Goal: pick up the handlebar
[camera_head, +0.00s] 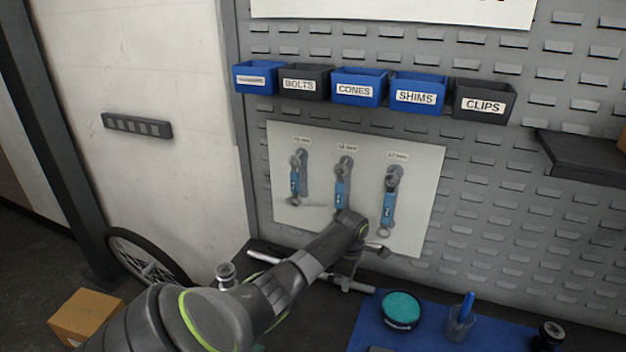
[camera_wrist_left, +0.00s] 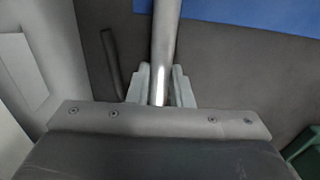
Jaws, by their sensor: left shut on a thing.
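The handlebar is a silver bar (camera_head: 263,257) lying low over the dark bench, partly hidden behind my left arm in the head view. Its right end shows past my gripper. My left gripper (camera_head: 346,278) points down at the bar near that end. In the left wrist view, the bar (camera_wrist_left: 165,42) runs up from between the two pale fingers of my left gripper (camera_wrist_left: 160,88), which are shut on it. I cannot tell whether the bar touches the bench. My right gripper is in neither view.
A blue mat (camera_head: 432,335) with a teal tin (camera_head: 401,308) and a cup (camera_head: 460,323) lies to the right. Wrenches hang on a white board (camera_head: 425,212) behind, under labelled bins (camera_head: 359,87). A wheel (camera_head: 145,262) and cardboard box (camera_head: 85,316) stand at left.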

